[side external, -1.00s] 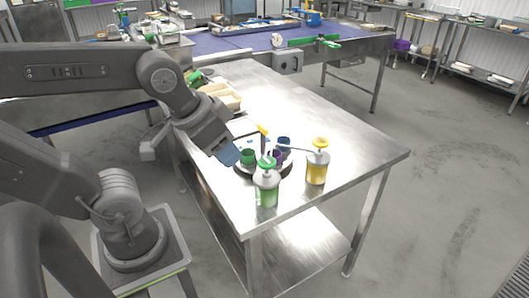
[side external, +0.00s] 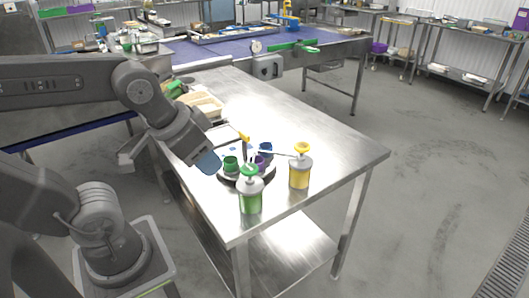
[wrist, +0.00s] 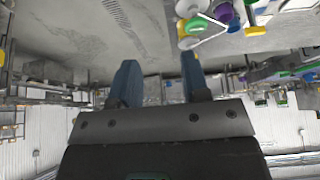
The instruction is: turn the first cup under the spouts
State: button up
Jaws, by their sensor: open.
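A round dark turntable (side external: 236,179) sits near the table's front corner in the side view. It carries a green cup (side external: 231,163), a purple cup (side external: 260,161) and a blue cup (side external: 266,148). A green pump bottle (side external: 250,197) and a yellow pump bottle (side external: 300,172) stand at its front and right, with pump spouts over or near it. My gripper (side external: 208,163) is just left of the green cup, apart from it. In the wrist view my gripper (wrist: 160,78) shows two blue fingers spread wide with nothing between them. Which cup is the first cannot be told.
The steel table (side external: 330,150) is clear to the right and behind the bottles. A beige tray (side external: 203,104) lies farther back on the left. A blue conveyor (side external: 215,47) runs behind the table. The wrist view shows colored items at its upper right.

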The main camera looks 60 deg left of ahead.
jog(key=shift+c, duration=0.3)
jog(key=w+a+r+n+g, duration=0.35)
jog(key=w+a+n, duration=0.55)
jog(key=w, duration=0.4)
jog(key=n+g, duration=0.2)
jog(key=n, duration=0.7)
send_over(244, 133)
notch_tip(244, 133, down, 4)
notch_tip(244, 133, down, 13)
jog(key=shift+a+r, duration=0.1)
jog(key=shift+c, duration=0.2)
grip_shut()
